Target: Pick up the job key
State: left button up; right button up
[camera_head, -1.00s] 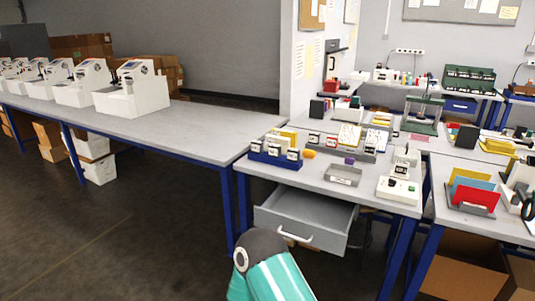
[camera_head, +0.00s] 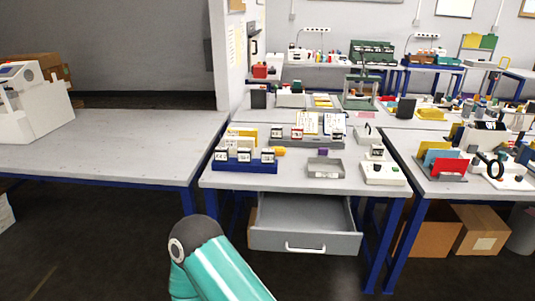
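I cannot make out the job key for certain in the head view. A small purple item (camera_head: 323,152) is at the back of a shallow grey tray (camera_head: 325,174) on the near desk, too small to identify. A white device (camera_head: 382,174) with a dark knob stands to the right of the tray. A blue rack (camera_head: 244,165) holding several white-labelled pieces stands to the left. A teal and dark link of my own arm shows at the bottom. Neither of my grippers is in view.
The desk's grey drawer (camera_head: 305,241) hangs open below its front edge. A long grey table (camera_head: 130,140) on the left is mostly bare, with a white machine (camera_head: 35,105) on it. Another table on the right carries a file holder (camera_head: 445,165). Cardboard boxes (camera_head: 430,232) sit underneath.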

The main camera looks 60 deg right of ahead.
aim_at(268, 156)
jog(key=z, duration=0.5)
jog(key=i, duration=1.15)
jog(key=z, duration=1.05)
jog(key=i, duration=0.35)
jog(key=z, duration=0.2)
jog(key=k, duration=0.95)
jog(key=z, duration=0.15)
jog(key=i, duration=0.95)
jog(key=u, duration=0.05)
